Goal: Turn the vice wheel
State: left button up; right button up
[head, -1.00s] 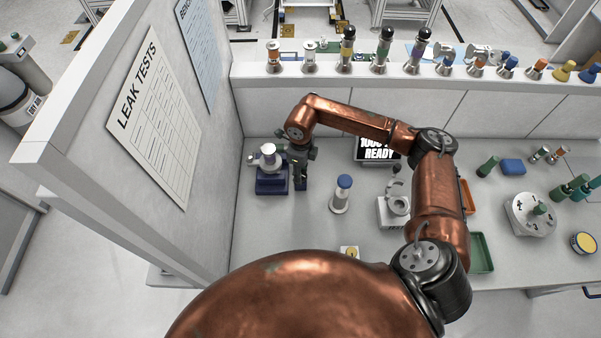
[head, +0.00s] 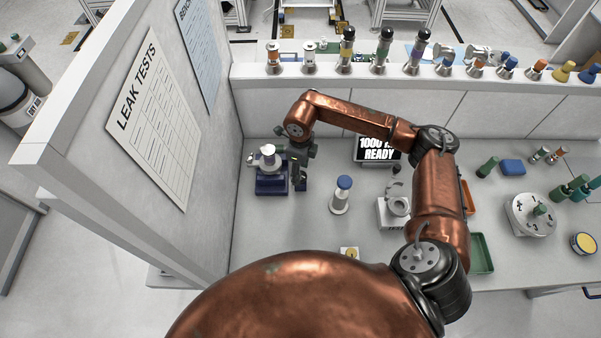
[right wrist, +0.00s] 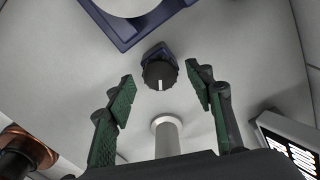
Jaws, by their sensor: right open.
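The blue vice (head: 271,186) stands on the bench at the left, near the side wall, with a pale metal part on it. Its blue frame (right wrist: 118,38) also shows at the top of the right wrist view. The vice wheel (right wrist: 160,74) is a dark round knob with a white mark, facing the camera. My right gripper (head: 299,176) is just to the right of the vice. In the right wrist view its green-padded fingers (right wrist: 162,88) are apart, one on each side of the wheel, with visible gaps. The wheel is hidden in the head view. My left gripper is not in view.
A grey stand (head: 394,213) and a display reading READY (head: 377,152) are farther right. The leak-test wall (head: 222,130) bounds the left side. Bare bench lies in front of the vice.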

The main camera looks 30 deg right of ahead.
notch_tip(320, 180, up, 10)
jog(key=shift+r, duration=0.2)
dwell(0.6)
